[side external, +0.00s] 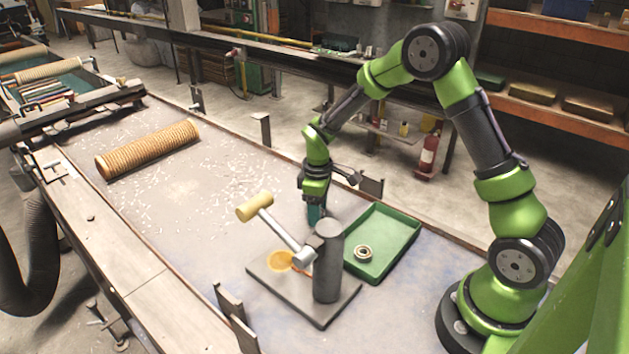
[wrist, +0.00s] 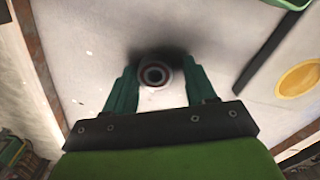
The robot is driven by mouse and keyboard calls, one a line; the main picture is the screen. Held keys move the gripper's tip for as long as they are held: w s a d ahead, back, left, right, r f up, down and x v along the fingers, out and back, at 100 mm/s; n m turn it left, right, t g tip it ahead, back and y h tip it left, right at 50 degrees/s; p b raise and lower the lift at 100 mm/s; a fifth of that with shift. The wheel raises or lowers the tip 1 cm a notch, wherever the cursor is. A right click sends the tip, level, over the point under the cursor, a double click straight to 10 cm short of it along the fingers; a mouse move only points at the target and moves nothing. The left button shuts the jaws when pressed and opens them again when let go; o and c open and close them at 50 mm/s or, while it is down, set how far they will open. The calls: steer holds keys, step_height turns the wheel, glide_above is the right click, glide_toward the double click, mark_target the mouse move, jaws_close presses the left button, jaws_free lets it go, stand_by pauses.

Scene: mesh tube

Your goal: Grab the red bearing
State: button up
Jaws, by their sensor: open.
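The red bearing (wrist: 154,76) is a small ring with a red band and a dark centre, lying on the pale table top in the wrist view. My gripper (wrist: 159,68) is open, with one green finger on each side of the bearing and a gap to both. In the side external view, my gripper (side external: 315,212) points down at the table, behind the dark post. I cannot make out the red bearing in that view; the gripper and post seem to hide it. How high the fingertips are above the table is hard to tell.
A green tray (side external: 402,232) holding another, metallic bearing (side external: 364,253) is right of my gripper. A ribbed tube (side external: 148,150) lies far left. Open table lies between.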

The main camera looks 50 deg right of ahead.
steer(key=c, duration=0.9)
steer(key=shift+r, duration=0.15)
